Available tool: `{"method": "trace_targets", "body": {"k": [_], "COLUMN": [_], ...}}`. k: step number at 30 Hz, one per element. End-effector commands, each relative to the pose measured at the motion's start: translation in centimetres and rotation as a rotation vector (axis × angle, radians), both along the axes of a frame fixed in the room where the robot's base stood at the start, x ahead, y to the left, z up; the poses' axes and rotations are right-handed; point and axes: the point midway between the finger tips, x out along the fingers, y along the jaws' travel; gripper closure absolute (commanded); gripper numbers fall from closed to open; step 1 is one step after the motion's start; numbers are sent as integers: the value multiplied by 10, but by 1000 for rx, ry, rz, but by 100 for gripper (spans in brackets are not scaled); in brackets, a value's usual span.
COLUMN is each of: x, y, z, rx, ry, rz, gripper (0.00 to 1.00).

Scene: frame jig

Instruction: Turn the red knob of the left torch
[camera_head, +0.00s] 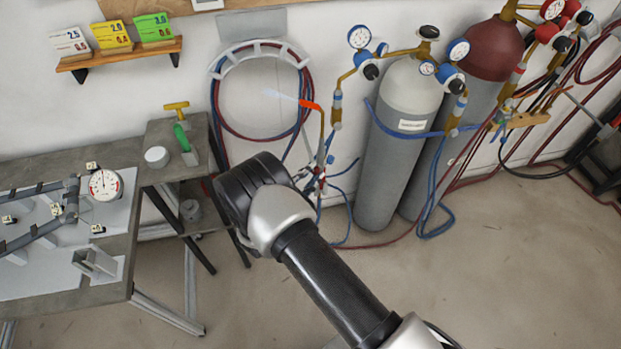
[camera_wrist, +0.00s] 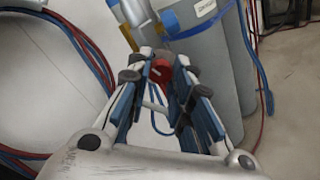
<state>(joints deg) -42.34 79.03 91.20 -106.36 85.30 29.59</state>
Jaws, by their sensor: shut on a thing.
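The left torch (camera_head: 322,130) hangs upright in front of the wall, left of the grey cylinder. A pale flame (camera_head: 280,95) shows at its orange tip. In the wrist view the red knob (camera_wrist: 160,72) sits between the fingertips of my gripper (camera_wrist: 158,76). The fingers are shut on it, one pad on each side. The torch body behind the knob is partly hidden by the fingers. In the head view my wrist hides most of the gripper.
Two gas cylinders with gauges, one grey (camera_head: 390,165) and one with a dark red top (camera_head: 487,50), stand right of the torch. Blue and red hoses (camera_head: 225,125) coil on the wall rack behind. A workbench (camera_head: 120,285) stands at left. Floor at the front right is clear.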

Motion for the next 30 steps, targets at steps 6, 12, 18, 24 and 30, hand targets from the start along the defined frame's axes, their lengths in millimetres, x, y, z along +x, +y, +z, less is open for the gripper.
{"method": "trace_targets", "body": {"k": [6,12,18,24,30], "x": [0,0,0,0,0], "y": [0,0,0,0,0], "z": [-2,-1,0,0,0], "rx": [158,267,335,363,368], "ry": [-83,-141,-178,-194,-197], "rz": [0,0,0,1,1], "gripper": [100,100,100,100,100]}}
